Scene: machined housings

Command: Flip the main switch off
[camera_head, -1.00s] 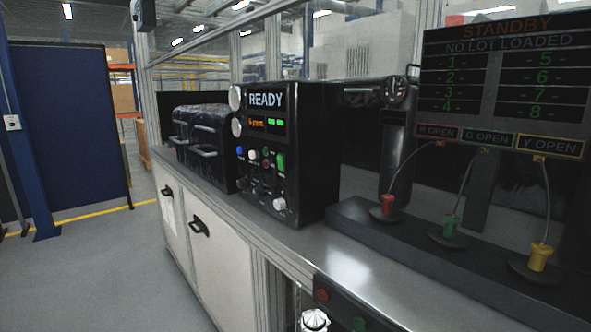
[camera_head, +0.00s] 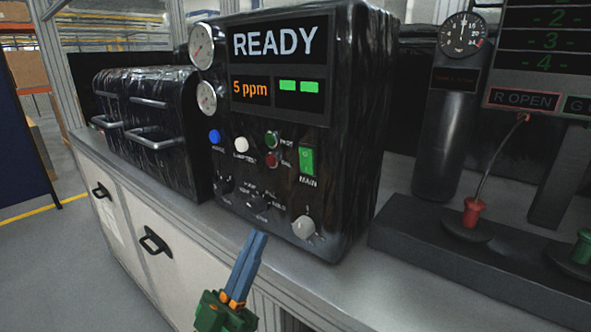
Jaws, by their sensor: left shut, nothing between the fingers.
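The main switch (camera_head: 307,161) is a green rocker on the right of the black control box's front, with the label MAIN under it. The black control box (camera_head: 345,120) stands on the counter, and its display (camera_head: 279,42) reads READY, with "5 ppm" and two green blocks below. My left gripper (camera_head: 257,236) comes in at the bottom centre with its blue fingers together, pointing up. It shows below and left of the switch, in front of the box's lower edge. Nothing is between the fingers. My right gripper is not in view.
Blue (camera_head: 214,136), white (camera_head: 241,145), green (camera_head: 272,138) and red (camera_head: 271,159) buttons and several knobs, one grey (camera_head: 303,227), share the panel. A black drawer unit (camera_head: 150,130) stands left. A red plug (camera_head: 473,212) sits on a dark base right. Counter between is clear.

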